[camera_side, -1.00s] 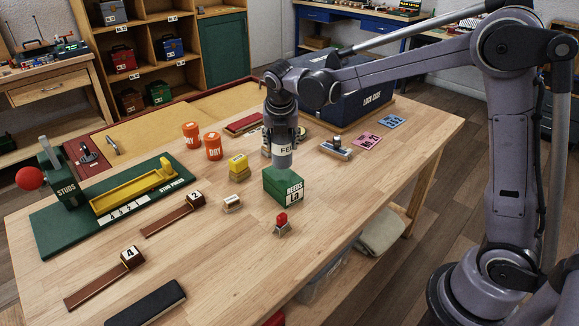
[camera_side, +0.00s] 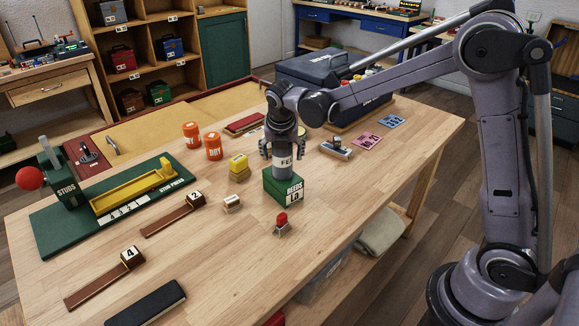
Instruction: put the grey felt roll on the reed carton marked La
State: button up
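The grey felt roll (camera_side: 283,168), with a white label reading "FE", stands upright on top of the green reed carton (camera_side: 283,190) marked La. Its lower end appears to touch the carton's top, toward the back. My gripper (camera_side: 283,150) is over the roll from above, with its fingers spread to either side and apart from it. The upper part of the roll is hidden by the gripper.
A small red-topped block (camera_side: 282,223) stands just in front of the carton. A yellow block (camera_side: 238,165) and a small white-topped block (camera_side: 232,203) are to its left. Orange tins (camera_side: 213,146) stand behind. The table's front right is clear.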

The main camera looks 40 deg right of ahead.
jog(key=shift+r, duration=0.1)
jog(key=v, duration=1.1)
jog(key=s+f+m+t+y, duration=0.3)
jog(key=s+m, duration=1.7)
jog(key=m, duration=0.7)
jog(key=shift+f+t, duration=0.5)
jog(key=shift+f, duration=0.15)
